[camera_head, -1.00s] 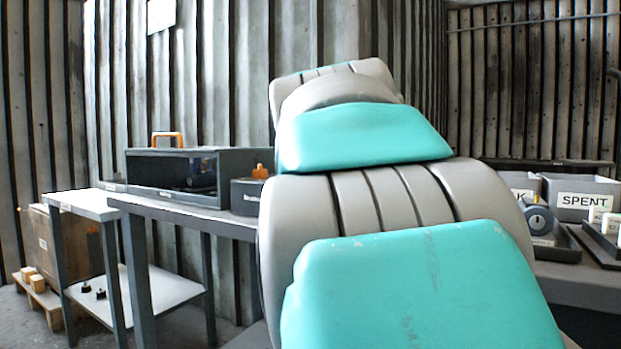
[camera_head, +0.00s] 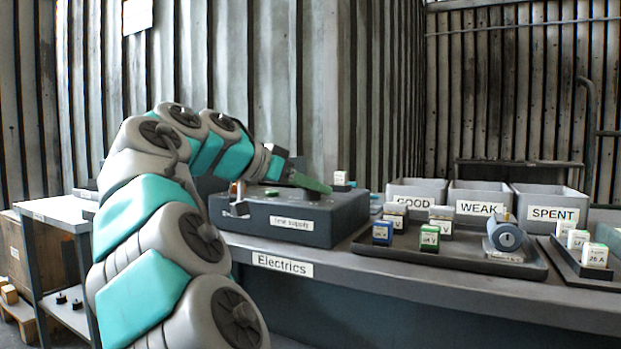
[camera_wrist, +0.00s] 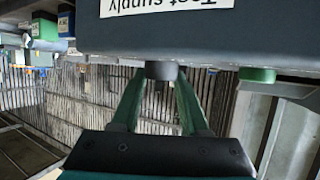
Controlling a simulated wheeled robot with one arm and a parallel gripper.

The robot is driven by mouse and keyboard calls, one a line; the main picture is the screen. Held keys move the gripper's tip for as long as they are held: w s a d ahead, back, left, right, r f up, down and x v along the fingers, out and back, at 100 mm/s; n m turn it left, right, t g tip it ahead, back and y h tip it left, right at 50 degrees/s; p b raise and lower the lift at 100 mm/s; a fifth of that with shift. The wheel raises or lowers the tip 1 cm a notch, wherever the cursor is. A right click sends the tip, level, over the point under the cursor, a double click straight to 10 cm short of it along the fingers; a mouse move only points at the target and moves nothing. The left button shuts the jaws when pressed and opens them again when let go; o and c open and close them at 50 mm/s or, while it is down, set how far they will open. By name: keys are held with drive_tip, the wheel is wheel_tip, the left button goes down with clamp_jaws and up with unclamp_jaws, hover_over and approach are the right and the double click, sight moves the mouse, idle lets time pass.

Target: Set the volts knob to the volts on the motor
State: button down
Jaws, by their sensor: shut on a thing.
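The dark blue-grey test supply (camera_head: 285,222) stands on the bench. A dark round knob (camera_head: 312,195) sits on its top face; in the wrist view the knob (camera_wrist: 161,70) shows between my green fingers. My gripper (camera_head: 318,186) is shut on this knob; it also shows in the wrist view (camera_wrist: 161,88). The knob's scale and pointer cannot be read. A blue-grey cylinder (camera_head: 503,232), which looks like the motor, lies in the dark tray (camera_head: 450,258). The writing on its plate (camera_head: 504,255) is too small to read.
Several small labelled blocks, one green (camera_head: 429,238), stand in the tray. Behind are bins marked GOOD (camera_head: 414,203), WEAK (camera_head: 480,209) and SPENT (camera_head: 552,214).

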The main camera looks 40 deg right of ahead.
sight(288, 203)
drive_tip(key=shift+r+m+g+p, duration=0.15)
drive_tip(key=shift+m+g+p, duration=0.3)
drive_tip(key=shift+m+g, duration=0.15)
drive_tip(key=c, duration=0.7)
unclamp_jaws()
drive_tip(key=shift+a, duration=0.1)
drive_tip(key=p+v, duration=0.1)
drive_tip(key=v, duration=0.4)
drive_tip(key=shift+w+a+r, duration=0.15)
drive_tip(key=shift+p+v, duration=1.05)
drive_tip(key=shift+v, duration=0.1)
